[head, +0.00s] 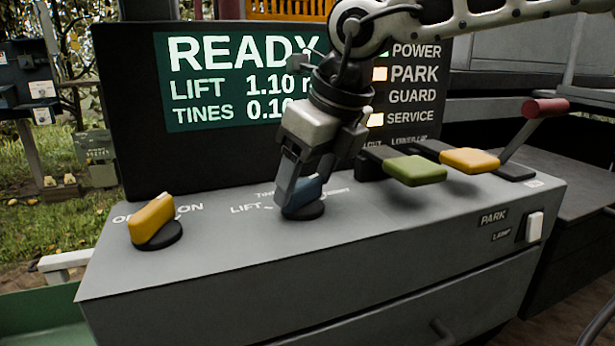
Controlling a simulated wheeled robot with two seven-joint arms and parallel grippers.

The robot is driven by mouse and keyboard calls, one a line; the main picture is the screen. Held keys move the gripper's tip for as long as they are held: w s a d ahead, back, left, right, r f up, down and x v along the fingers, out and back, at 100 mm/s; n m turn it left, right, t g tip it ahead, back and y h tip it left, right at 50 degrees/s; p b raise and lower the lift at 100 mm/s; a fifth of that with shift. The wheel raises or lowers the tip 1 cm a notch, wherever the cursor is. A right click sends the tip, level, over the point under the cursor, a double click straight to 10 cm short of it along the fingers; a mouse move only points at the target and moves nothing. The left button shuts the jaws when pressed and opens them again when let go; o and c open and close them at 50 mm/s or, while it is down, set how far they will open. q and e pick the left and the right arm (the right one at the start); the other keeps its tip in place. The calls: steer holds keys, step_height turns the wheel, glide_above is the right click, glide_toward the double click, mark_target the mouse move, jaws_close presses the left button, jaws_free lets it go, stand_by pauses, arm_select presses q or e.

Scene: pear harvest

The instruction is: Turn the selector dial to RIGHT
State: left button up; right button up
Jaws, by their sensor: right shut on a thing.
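The selector dial (307,192) is a blue knob on a round black base, on the sloped top of the grey console (230,232). The word LIFT is printed to its left. The label to its right is mostly covered, and so is the one behind it. My right gripper (303,192) comes down from above, with its fingers shut on the blue knob. The fingers hide much of the knob, so its exact pointing direction is hard to read. My left gripper is not in view.
A yellow OFF/ON knob (153,215) stands at the left of the console. Green (414,170) and yellow (469,160) paddles and a red-handled lever (545,108) are on the right. A white PARK LAMP switch (534,226) is at front right. The display (200,80) behind reads READY.

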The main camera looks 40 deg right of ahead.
steer(key=o, duration=1)
steer(key=shift+r, duration=0.1)
arm_select(q)
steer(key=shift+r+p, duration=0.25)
steer(key=shift+p, duration=0.85)
arm_select(e)
steer(key=v, duration=1.5)
steer(key=shift+s+r, duration=0.25)
steer(key=shift+r, duration=0.1)
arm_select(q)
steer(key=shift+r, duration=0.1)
